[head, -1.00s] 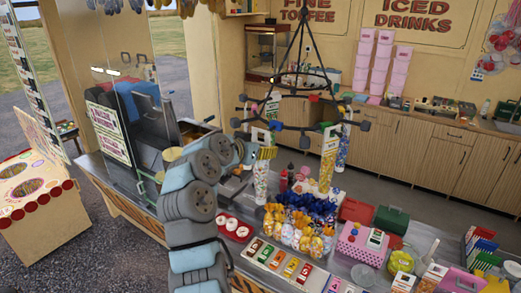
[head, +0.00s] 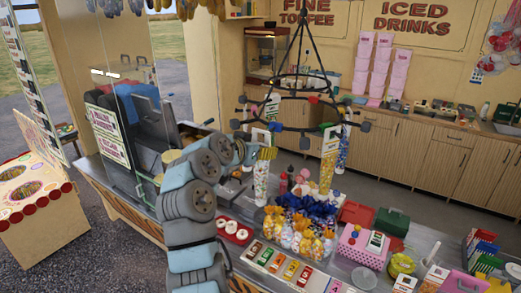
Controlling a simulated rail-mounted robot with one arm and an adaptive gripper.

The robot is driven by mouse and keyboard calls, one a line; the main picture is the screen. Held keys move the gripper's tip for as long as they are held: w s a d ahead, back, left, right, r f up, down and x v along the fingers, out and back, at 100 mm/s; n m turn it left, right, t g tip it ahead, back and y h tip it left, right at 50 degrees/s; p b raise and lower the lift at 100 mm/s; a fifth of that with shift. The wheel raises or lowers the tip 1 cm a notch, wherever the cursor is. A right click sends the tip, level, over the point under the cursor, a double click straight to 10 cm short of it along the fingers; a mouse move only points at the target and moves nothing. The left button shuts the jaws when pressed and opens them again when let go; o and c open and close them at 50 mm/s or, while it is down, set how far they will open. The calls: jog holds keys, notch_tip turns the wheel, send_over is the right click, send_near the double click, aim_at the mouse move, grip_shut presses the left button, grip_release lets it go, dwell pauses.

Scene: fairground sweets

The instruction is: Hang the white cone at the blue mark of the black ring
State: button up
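The black ring (head: 306,131) hangs level from dark rods above the counter, with clips and coloured marks around its rim. A white cone with coloured dots (head: 261,183) is upright below the ring's near left side, beside my gripper (head: 262,153). The fingers are too small and overlapped to show whether they are shut on it. A yellow cone (head: 327,172) and a pale blue-patterned cone (head: 342,152) hang at the right.
Below the ring, the counter holds wrapped sweets (head: 303,235), a red tray (head: 234,230), a pink box (head: 362,245) and a green case (head: 391,222). A glass panel (head: 128,100) stands left of my arm. Cabinets (head: 420,155) line the back.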

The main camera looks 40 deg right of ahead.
jog(key=shift+d, duration=0.1)
jog(key=shift+w+d, duration=0.2)
jog(key=shift+d, duration=0.35)
jog(key=shift+d+b, duration=0.25)
jog(key=shift+b, duration=0.05)
jog(key=shift+w+d, duration=0.25)
jog(key=shift+d, duration=0.65)
jog(key=shift+w+d, duration=0.3)
jog(key=shift+d, duration=0.45)
jog(key=shift+f+b, duration=0.35)
jog(key=shift+f, duration=0.05)
dwell(0.6)
